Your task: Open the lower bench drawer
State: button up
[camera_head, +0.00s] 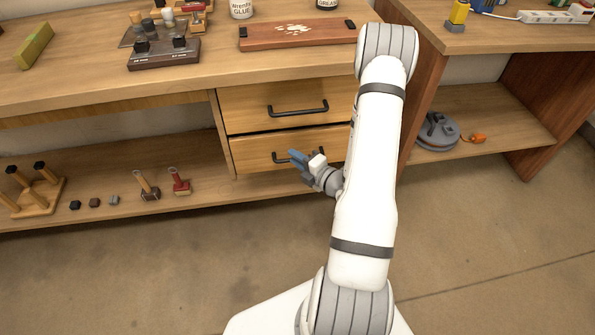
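The bench has two stacked wooden drawers at its middle. The upper drawer (250,105) looks shut and has a black bar handle (297,109). The lower drawer (252,152) sits directly below it, with a dark gap along its top edge; I cannot tell whether it is slightly open. Its black handle (277,158) shows only at its left part. My gripper (300,160), with blue and white finger parts, is in front of that handle and hides the rest of it. I cannot tell whether the fingers touch the handle or how far apart they are.
My arm covers the drawers' right side. The floor in front is clear.

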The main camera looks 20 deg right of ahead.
jog(key=s+d+f+m+h+b, duration=0.1)
jog(key=d+f+m+h, duration=0.25)
jog(key=f, duration=0.35)
jog(key=shift+m+y, duration=0.25)
jog(key=shift+m, duration=0.1)
jog(key=x, duration=0.2)
jog(key=b+x, duration=0.1)
jog(key=x, duration=0.4)
jog(key=shift+w+d+r, duration=0.2)
jog(key=shift+d+r, duration=0.1)
jog(key=shift+c, duration=0.4)
grip_shut()
